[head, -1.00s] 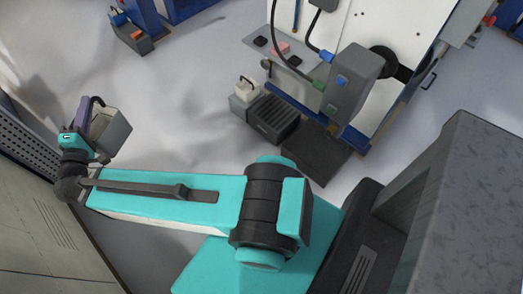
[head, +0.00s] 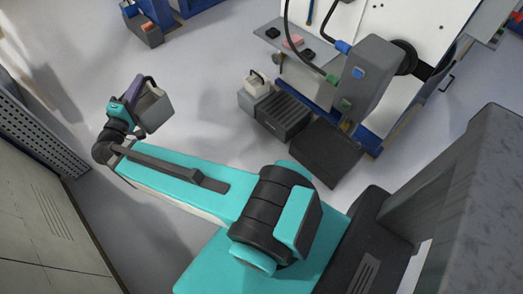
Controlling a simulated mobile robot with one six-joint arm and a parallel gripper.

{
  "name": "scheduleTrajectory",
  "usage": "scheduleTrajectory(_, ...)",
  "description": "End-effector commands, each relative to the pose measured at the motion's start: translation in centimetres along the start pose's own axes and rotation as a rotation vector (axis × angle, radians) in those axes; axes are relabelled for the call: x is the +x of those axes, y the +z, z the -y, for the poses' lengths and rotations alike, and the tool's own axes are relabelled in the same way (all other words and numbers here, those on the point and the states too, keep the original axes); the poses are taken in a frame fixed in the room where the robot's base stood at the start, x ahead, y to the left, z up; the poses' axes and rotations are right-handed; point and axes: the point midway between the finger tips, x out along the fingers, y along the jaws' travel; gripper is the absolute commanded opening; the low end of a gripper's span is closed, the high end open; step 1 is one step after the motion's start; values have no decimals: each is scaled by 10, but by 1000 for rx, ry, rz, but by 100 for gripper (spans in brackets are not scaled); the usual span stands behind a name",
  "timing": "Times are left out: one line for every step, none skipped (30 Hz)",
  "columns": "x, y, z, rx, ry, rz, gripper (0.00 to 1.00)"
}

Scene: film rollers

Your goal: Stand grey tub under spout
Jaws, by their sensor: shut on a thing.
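The grey tub (head: 156,107) hangs at the end of my outstretched arm, at the left of the head view. My gripper (head: 136,95) is shut on it and holds it above the floor, tilted in the picture. The exact grip point is partly hidden by the gripper. The spout (head: 345,127) is a small brass-coloured piece under the grey box (head: 362,80) on the white machine. A dark flat plate (head: 326,154) lies below the spout, bare. The tub is well to the left of the spout, apart from it.
A black ribbed box (head: 283,117) and a pale container (head: 256,88) stand left of the plate. A shelf (head: 277,38) with small items juts from the machine. A perforated panel (head: 40,125) stands at far left. Floor (head: 205,100) between tub and machine is clear.

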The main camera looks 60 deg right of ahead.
Motion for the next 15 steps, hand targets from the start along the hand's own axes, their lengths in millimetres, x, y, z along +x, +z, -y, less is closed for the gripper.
scheduleTrajectory(10,12,18,-2,5,27,0)
scheduleTrajectory(16,18,23,-3,7,41,0)
scheduleTrajectory(23,26,30,-4,10,60,0)
scheduleTrajectory(28,33,36,-5,12,74,0)
scheduleTrajectory(33,39,41,-6,14,87,0)
scheduleTrajectory(40,47,48,-8,16,107,0)
scheduleTrajectory(45,54,54,-9,18,120,0)
scheduleTrajectory(50,60,59,-10,21,135,0)
scheduleTrajectory(57,69,66,-11,23,154,0)
scheduleTrajectory(61,76,71,-12,26,168,0)
scheduleTrajectory(66,83,77,-13,28,183,0)
scheduleTrajectory(72,92,84,-14,31,201,0)
scheduleTrajectory(77,99,89,-15,33,216,0)
scheduleTrajectory(81,106,94,-16,35,229,0)
scheduleTrajectory(87,115,101,-17,38,248,0)
